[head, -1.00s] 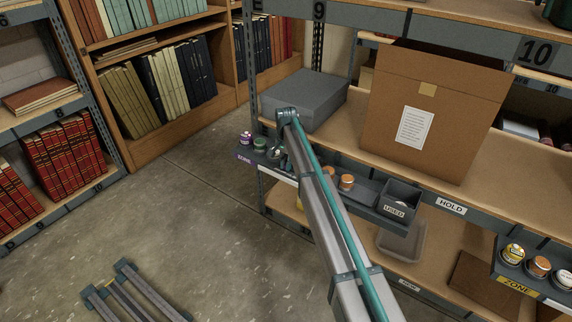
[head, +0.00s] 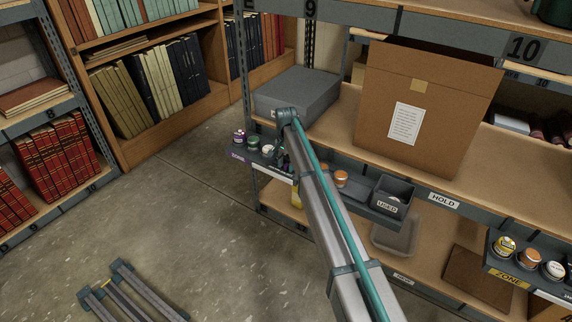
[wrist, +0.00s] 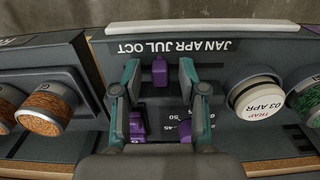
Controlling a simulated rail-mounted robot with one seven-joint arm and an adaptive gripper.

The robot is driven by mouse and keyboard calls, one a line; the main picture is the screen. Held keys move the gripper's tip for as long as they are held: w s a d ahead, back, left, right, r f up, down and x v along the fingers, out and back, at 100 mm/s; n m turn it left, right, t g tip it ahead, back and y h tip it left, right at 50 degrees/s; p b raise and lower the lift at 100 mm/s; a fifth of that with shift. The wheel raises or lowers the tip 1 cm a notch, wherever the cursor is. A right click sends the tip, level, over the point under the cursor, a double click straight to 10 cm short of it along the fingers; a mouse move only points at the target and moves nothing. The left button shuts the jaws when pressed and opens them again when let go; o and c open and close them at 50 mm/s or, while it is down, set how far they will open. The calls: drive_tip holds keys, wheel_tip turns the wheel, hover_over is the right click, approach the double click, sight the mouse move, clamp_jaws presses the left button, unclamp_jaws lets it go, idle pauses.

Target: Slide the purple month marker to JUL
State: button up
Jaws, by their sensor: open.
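The purple month marker (wrist: 159,72) stands on a dark panel below a strip of month letters, JAN, APR, JUL and OCT (wrist: 178,48), which appear upside down in the wrist view. My gripper (wrist: 159,80) is open, with one teal-and-grey finger on each side of the marker. I cannot tell whether either finger touches it. Two more purple pieces, a left one (wrist: 138,126) and a right one (wrist: 201,137), show lower down, partly hidden by the fingers. In the head view my gripper (head: 285,135) is at the shelf-edge rail, and my arm hides the marker.
A white-capped jar marked 03 APR (wrist: 257,98) sits right of the fingers. A copper-coloured jar (wrist: 45,112) sits at the left. In the head view a grey box (head: 297,92) and a cardboard carton (head: 425,120) stand on the shelf, above a USED bin (head: 390,198).

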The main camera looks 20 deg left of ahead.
sight(286, 165)
wheel_tip(286, 165, up, 12)
idle(0.6)
